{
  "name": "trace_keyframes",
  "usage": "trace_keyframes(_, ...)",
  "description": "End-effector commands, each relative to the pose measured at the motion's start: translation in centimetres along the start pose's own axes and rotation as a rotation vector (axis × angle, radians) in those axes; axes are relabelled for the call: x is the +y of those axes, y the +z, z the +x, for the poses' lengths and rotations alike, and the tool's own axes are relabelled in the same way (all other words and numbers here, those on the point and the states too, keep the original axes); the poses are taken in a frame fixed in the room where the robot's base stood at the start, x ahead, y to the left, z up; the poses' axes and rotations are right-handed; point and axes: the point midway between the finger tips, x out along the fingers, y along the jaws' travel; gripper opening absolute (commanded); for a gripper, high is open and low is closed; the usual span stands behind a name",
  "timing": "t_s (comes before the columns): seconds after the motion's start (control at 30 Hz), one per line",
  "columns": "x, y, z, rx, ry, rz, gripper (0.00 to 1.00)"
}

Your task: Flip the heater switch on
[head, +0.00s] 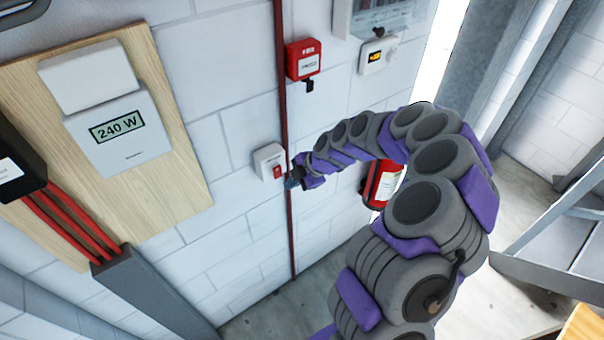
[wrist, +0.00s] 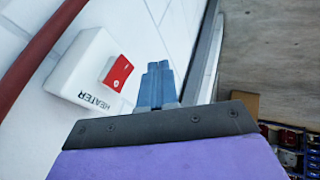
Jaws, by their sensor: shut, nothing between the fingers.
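The heater switch is a white box (head: 268,162) on the white block wall, with a small red rocker at its lower right. In the wrist view the box (wrist: 78,76) shows the word HEATER upside down, and its red rocker (wrist: 117,73) faces the fingers. My gripper (head: 291,184) is just right of and below the switch in the head view. In the wrist view the blue-grey fingertips (wrist: 158,68) are together and empty, a short way right of the rocker. I cannot tell how far they stand from the wall.
A red pipe (head: 284,110) runs down the wall beside the switch. A fire extinguisher (head: 382,184) is behind my arm. A meter (head: 118,130) reading 240 W is on a wooden board (head: 185,175).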

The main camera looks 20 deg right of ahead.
Motion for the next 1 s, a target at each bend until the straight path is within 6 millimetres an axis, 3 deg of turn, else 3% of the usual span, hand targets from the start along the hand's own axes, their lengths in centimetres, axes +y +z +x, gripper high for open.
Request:
trace_keyframes(0.3,2.9,0.1,1.5,-0.002,0.003,-0.003,0.0)
trace_keyframes(1.0,3.3,0.3,2.2,0.003,0.024,-0.01,0.0)
